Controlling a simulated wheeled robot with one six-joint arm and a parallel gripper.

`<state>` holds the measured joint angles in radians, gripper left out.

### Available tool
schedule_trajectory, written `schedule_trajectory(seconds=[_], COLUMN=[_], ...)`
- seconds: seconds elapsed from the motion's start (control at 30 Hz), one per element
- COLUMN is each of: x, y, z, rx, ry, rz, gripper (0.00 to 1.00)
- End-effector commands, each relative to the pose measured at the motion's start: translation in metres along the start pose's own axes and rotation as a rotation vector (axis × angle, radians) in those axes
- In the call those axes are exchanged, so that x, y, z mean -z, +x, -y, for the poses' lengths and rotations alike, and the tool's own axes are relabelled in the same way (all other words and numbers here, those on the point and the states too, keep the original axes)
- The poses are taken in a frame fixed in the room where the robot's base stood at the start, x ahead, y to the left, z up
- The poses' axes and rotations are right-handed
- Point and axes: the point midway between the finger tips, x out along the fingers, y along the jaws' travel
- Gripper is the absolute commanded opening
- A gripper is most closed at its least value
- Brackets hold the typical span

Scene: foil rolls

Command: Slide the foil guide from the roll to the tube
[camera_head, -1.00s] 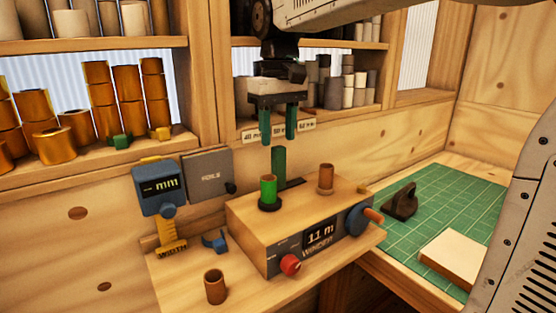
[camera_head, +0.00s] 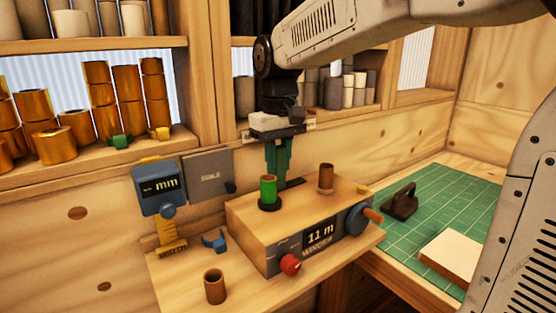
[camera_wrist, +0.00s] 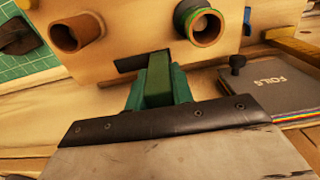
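The foil guide (camera_wrist: 158,78) is a green upright post in a dark slot on top of the wooden winder (camera_head: 250,222). It stands at the slot's end nearer the green foil roll (camera_head: 268,188), which also shows in the wrist view (camera_wrist: 201,24). The brown tube (camera_head: 326,177) stands upright further right on the winder; in the wrist view the tube (camera_wrist: 77,33) is at upper left. My gripper (camera_head: 278,165) points down behind the roll. Its green fingers are shut on the guide, one on each side. The guide's lower part is partly hidden behind the roll in the head view.
Another brown tube (camera_head: 215,287) stands on the bench in front. A grey FOILS book (camera_wrist: 272,92) is nearby. A green mat (camera_head: 440,210) lies to the right.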

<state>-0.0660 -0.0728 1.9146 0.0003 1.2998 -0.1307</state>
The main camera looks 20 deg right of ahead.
Motion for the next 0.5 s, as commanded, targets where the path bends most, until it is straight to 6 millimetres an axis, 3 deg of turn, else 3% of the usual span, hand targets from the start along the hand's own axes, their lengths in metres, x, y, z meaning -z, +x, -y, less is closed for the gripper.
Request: schedule_trajectory(seconds=[0.13, 0.37, 0.5], x=[0.000, 0.000, 0.000], y=[0.000, 0.000, -0.001], z=[-0.008, -0.048, -0.055], rx=[0.000, 0.000, -0.001], ry=[0.003, 0.004, 0.001], rz=[0.000, 0.000, -0.001], gripper=[0.00, 0.00, 0.00])
